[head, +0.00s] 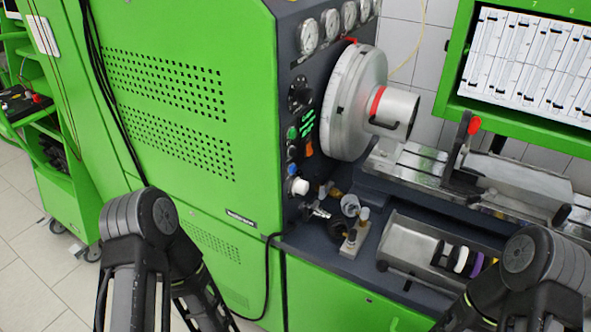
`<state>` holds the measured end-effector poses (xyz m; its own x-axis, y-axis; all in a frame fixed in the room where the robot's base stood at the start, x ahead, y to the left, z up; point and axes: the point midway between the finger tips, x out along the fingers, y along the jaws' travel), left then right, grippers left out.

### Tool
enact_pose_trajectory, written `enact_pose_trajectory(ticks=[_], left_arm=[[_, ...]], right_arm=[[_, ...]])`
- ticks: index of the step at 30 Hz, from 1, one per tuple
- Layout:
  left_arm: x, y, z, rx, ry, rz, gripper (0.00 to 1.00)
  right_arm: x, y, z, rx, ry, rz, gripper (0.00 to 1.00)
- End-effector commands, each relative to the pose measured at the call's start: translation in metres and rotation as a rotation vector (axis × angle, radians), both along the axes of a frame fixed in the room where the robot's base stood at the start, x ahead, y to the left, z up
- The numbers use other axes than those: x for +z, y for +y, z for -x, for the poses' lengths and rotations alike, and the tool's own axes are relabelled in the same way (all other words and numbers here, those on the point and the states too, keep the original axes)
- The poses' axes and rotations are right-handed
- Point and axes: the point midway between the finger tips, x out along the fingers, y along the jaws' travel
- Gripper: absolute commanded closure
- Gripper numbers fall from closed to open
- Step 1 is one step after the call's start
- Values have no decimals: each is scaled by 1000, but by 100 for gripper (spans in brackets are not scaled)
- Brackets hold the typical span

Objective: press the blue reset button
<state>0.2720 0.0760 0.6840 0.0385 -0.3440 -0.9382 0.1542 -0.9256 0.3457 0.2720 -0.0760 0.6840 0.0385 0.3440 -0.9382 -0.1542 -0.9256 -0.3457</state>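The blue button (292,169) is small and sits low on the dark control panel (291,60) on the side of the green machine. It lies just above a white knob (299,186) and below the green buttons (292,132). Nothing covers it. My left arm shows at the lower left and my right arm at the lower right, both well apart from the panel. I make out no fingertips of either gripper.
A large metal flywheel (346,100) sticks out right of the panel. Metal fittings (355,232) and a tray (402,247) with rings stand on the bench below. A black cable (267,275) hangs over the machine front. Pressure gauges (308,36) line the panel top.

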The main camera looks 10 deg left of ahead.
Motion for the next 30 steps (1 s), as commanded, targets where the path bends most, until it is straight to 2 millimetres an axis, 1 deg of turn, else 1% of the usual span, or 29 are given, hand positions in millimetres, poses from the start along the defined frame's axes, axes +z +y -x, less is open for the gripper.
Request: enact_pose_trajectory(ticks=[1,2,23,30], left_arm=[[0,0,0,0,0,0,40],[0,0,0,0,0,0,43],[0,0,0,0,0,0,100],[0,0,0,0,0,0,100]], right_arm=[[0,0,0,0,0,0,64],[0,0,0,0,0,0,64],[0,0,0,0,0,0,64],[0,0,0,0,0,0,64]])
